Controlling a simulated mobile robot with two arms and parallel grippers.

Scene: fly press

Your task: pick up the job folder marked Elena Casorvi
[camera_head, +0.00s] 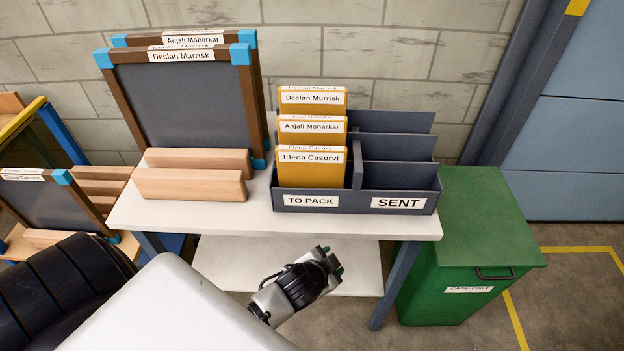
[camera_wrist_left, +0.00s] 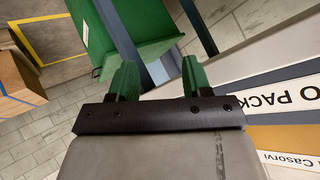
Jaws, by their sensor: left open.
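The job folder marked Elena Casorvi (camera_head: 311,168) is yellow with a white label strip. It stands upright at the front of the TO PACK side of the dark sorter (camera_head: 354,200). A second Elena Casorvi label shows just behind it, mostly hidden. In the left wrist view, part of a yellow folder (camera_wrist_left: 285,138) with a Casorvi label shows at the lower right. My left gripper (camera_head: 333,262) is open and empty, in front of and below the table's front edge, apart from the folder. Its green fingers (camera_wrist_left: 160,72) are spread in the left wrist view. My right gripper is not in view.
Folders marked Anjali Moharkar (camera_head: 312,129) and Declan Murrisk (camera_head: 313,98) stand behind. The SENT side (camera_head: 400,175) looks empty. Framed boards (camera_head: 185,105) and wooden racks (camera_head: 190,184) stand left on the white table (camera_head: 250,221). A green bin (camera_head: 480,225) stands right.

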